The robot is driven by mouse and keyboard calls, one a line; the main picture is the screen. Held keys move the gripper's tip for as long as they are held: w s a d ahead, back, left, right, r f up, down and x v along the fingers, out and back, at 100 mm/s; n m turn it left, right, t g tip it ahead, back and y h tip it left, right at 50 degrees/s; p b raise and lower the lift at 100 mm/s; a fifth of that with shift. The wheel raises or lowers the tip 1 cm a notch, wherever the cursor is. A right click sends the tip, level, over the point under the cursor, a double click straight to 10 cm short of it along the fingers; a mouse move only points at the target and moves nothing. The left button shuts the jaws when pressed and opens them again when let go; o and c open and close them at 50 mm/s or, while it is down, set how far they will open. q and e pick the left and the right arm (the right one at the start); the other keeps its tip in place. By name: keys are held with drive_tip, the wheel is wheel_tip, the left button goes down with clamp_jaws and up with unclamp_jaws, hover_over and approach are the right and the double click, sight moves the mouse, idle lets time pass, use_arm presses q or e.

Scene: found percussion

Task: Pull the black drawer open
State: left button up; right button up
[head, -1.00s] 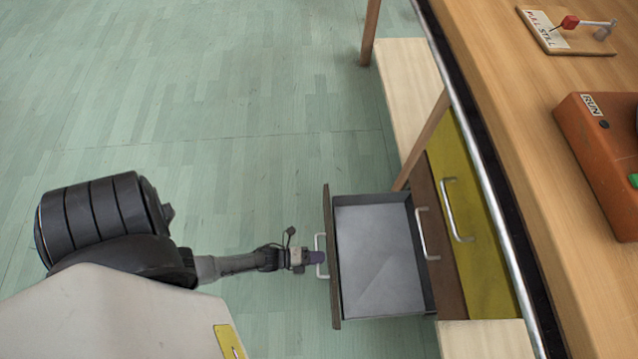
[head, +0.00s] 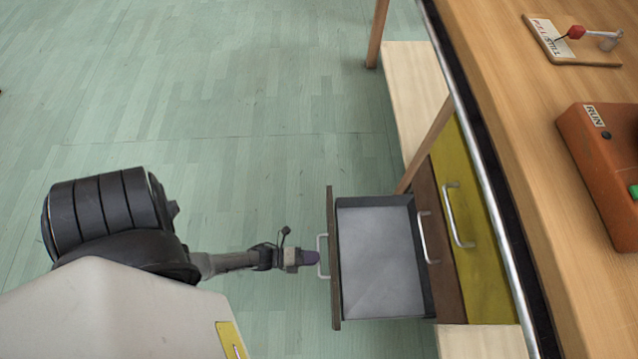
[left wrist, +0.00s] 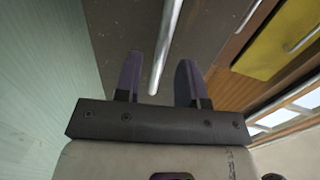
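The black drawer (head: 380,250) stands pulled well out from the cabinet under the bench, its grey inside empty in the head view. Its dark front panel (head: 334,285) carries a pale metal bar handle (head: 322,245). My left gripper (head: 312,258) is at this handle, on its outer side. In the left wrist view the gripper (left wrist: 158,82) has its two purple fingers spread, with the handle bar (left wrist: 166,45) seen between them and gaps on both sides. My right gripper is in neither view.
A brown drawer (head: 447,250) and a yellow drawer (head: 475,230), both with bar handles, look shut beside the open one. The wooden bench top (head: 520,100) overhangs them, bearing an orange box (head: 605,170) and a small labelled board (head: 565,45). Green floor to the left is clear.

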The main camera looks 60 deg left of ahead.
use_arm(q)
drive_tip(key=p+v, duration=0.2)
drive_tip(key=v, duration=0.9)
idle(0.4)
